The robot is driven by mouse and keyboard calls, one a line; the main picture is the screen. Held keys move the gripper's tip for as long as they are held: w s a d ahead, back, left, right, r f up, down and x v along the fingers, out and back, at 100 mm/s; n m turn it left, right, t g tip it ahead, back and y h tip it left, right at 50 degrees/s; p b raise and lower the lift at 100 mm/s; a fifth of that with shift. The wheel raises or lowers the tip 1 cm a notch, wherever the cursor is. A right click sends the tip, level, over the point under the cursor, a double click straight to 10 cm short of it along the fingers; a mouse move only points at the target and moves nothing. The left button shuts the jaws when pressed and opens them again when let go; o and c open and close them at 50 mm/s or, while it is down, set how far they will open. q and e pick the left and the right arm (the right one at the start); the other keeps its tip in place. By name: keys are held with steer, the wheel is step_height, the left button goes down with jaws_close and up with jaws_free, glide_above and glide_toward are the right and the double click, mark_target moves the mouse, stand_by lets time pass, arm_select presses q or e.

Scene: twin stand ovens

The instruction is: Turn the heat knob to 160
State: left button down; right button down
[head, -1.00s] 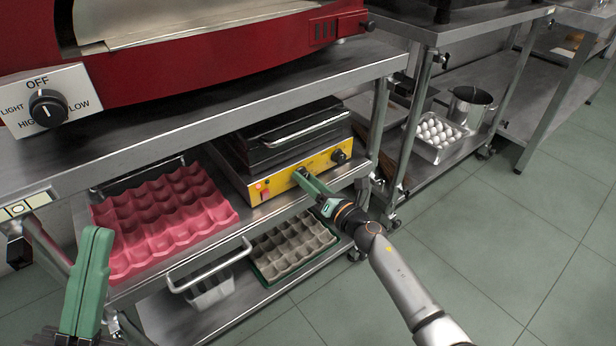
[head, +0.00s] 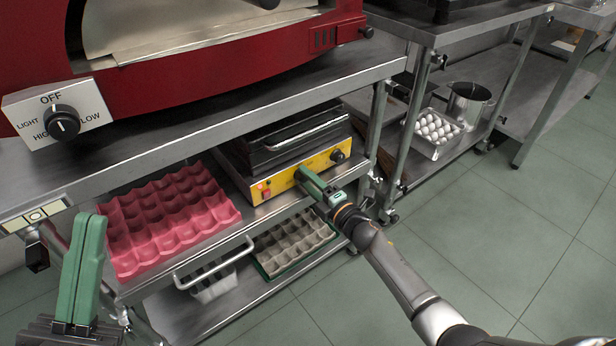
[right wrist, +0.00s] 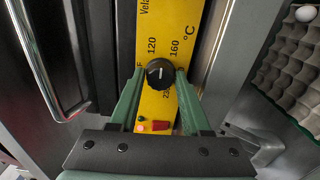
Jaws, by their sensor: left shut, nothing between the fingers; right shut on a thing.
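The yellow control panel (head: 285,180) of the black press grill (head: 290,140) sits on the middle shelf. My right gripper (head: 303,172) reaches this panel from the lower right and hides the heat knob there in the head view. In the right wrist view the black heat knob (right wrist: 159,73) lies between the tips of my right gripper (right wrist: 159,76), which is shut on it. Printed marks 120, 160 and °C show around the knob. A small pale mark shows on the knob's face; I cannot tell its exact setting. My left gripper (head: 91,222) is shut and empty at lower left.
A second black knob (head: 338,156) is on the panel's right end, and a red switch (right wrist: 160,126) on its other end. A red oven (head: 220,75) stands above. Pink egg trays (head: 170,220) lie left of the grill. Floor at right is clear.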

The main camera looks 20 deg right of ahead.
steer(key=m+p, duration=0.2)
steer(key=m, duration=0.4)
stand_by(0.6)
steer(key=shift+c, duration=1.8)
jaws_free()
